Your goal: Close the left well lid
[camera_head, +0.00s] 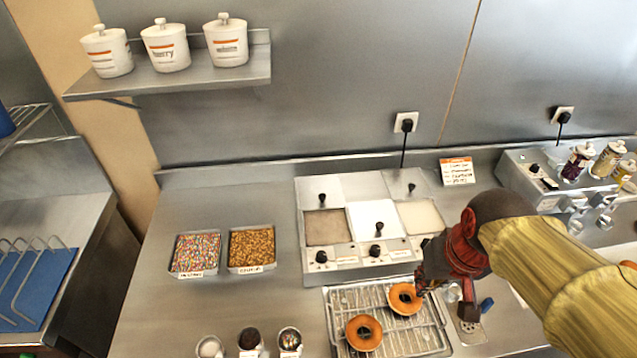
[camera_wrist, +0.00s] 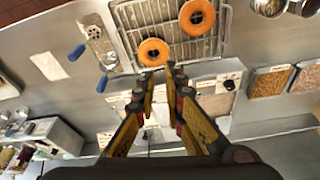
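The glaze unit (camera_head: 345,262) has three wells in the middle of the counter. The left well (camera_head: 326,228) is uncovered and shows brown glaze. Its metal left lid (camera_head: 312,188), with a black knob (camera_head: 322,200), lies behind the opening. The middle well appears covered by a bright lid (camera_head: 365,214) with its knob near the front. The right well (camera_head: 420,217) shows cream glaze, with its lid behind. My gripper (camera_wrist: 161,70) is empty, with a narrow gap between its fingertips. It is right of and in front of the unit, near the donuts, away from the left lid.
Two donuts (camera_head: 364,332) (camera_head: 405,299) lie on a wire rack (camera_head: 398,339) in front of the unit. Two topping trays (camera_head: 196,254) (camera_head: 252,248) stand to its left. A shelf (camera_head: 180,82) with canisters hangs above. Bottles (camera_head: 577,162) stand at right.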

